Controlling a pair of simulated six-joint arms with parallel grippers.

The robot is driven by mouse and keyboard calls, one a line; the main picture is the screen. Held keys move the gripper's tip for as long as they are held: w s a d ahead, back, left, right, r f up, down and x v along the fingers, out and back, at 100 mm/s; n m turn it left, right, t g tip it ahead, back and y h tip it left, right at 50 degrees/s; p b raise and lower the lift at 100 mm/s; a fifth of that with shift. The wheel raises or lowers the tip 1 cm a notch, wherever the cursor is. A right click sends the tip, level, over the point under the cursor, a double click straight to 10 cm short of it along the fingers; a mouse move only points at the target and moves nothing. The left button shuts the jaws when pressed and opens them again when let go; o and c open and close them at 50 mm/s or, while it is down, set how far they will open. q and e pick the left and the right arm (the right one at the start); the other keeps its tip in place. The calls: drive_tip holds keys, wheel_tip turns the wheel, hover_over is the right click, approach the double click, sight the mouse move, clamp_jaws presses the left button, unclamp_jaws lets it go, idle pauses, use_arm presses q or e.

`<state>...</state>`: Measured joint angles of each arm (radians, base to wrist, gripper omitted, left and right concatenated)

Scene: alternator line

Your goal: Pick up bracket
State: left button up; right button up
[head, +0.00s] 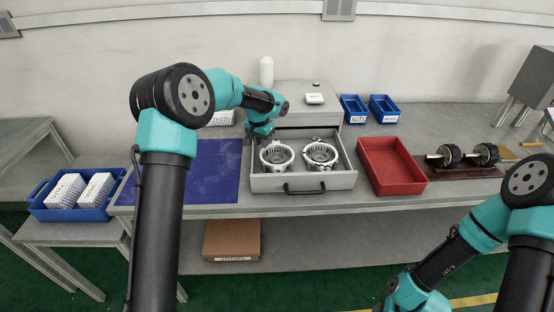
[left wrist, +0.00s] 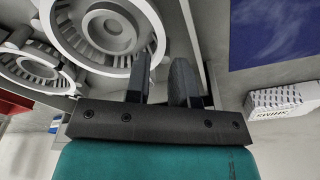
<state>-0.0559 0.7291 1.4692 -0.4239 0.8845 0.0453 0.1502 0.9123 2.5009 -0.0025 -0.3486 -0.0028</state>
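Two round grey metal brackets sit side by side in the open drawer (head: 330,183), a left one (head: 277,156) and a right one (head: 320,154). My left gripper (head: 262,138) is low over the drawer's left side, close to the left bracket. In the left wrist view its two dark fingers (left wrist: 163,75) are apart. The left bracket's rim (left wrist: 110,27) reaches close to the fingertips; I cannot tell whether they touch it. The right bracket (left wrist: 35,68) shows farther left there. My right arm is at the lower right in the head view; its gripper is out of frame.
A blue mat (head: 205,172) lies left of the drawer and an empty red tray (head: 391,167) right of it. Blue bins (head: 353,109) stand behind. Dark rotors (head: 449,156) rest at the right. A blue crate (head: 76,214) holds white boxes at the left.

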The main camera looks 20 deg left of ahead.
sight(268, 161)
use_arm(q)
drive_tip(key=shift+w+d+f, duration=0.1)
drive_tip(key=shift+w+f, duration=0.1)
drive_tip(key=shift+f, duration=0.65)
drive_tip(key=shift+w+f, duration=0.2)
drive_tip(key=shift+f, duration=0.65)
drive_tip(key=shift+w+d+f, duration=0.1)
drive_tip(key=shift+w+f, duration=0.1)
drive_tip(key=shift+f, duration=0.65)
clamp_jaws()
drive_tip(key=shift+r, duration=0.1)
